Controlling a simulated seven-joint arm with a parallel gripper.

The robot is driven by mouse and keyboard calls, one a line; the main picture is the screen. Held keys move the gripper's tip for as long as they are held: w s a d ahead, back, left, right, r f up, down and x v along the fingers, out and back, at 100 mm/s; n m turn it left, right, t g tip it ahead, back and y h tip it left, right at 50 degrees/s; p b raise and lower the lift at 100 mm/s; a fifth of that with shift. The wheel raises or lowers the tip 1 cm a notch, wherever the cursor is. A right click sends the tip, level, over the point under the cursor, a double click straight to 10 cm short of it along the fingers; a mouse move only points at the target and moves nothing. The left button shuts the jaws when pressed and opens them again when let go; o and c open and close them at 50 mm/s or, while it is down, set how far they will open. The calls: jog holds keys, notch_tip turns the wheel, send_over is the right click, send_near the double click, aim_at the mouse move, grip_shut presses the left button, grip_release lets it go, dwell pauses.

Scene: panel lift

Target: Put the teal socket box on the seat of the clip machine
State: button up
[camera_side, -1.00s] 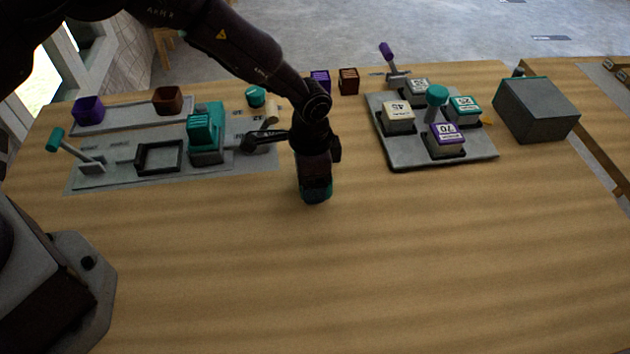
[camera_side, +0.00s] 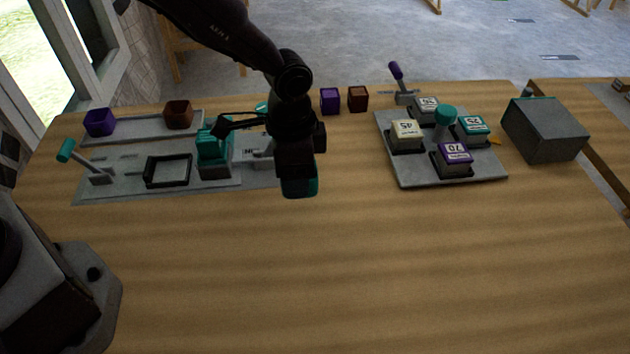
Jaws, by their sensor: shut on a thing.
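My gripper (camera_side: 298,162) points down and is shut on the teal socket box (camera_side: 300,188), which shows dark with teal at its lower part. The box hangs above the table, just right of the clip machine's grey base plate (camera_side: 110,190). Its top is hidden by the gripper. On that plate stand a teal-handled lever (camera_side: 80,160), a black square frame (camera_side: 167,186) that looks like the seat, and a teal block-shaped head (camera_side: 213,158) to its right. The frame looks empty. My gripper partly hides the plate's right end.
Purple (camera_side: 330,100) and brown (camera_side: 358,98) boxes stand at the back. A grey board (camera_side: 400,175) with several labelled blocks and a grey box (camera_side: 545,132) are at right. The front table is clear.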

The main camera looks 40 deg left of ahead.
jog(key=s+a+r, duration=0.5)
jog(key=s+r, duration=0.4)
jog(key=r, duration=0.1)
jog(key=a, duration=2.3)
jog(key=f, duration=1.3)
jog(key=shift+w+d+f, duration=0.25)
jog(key=shift+f, duration=2.1)
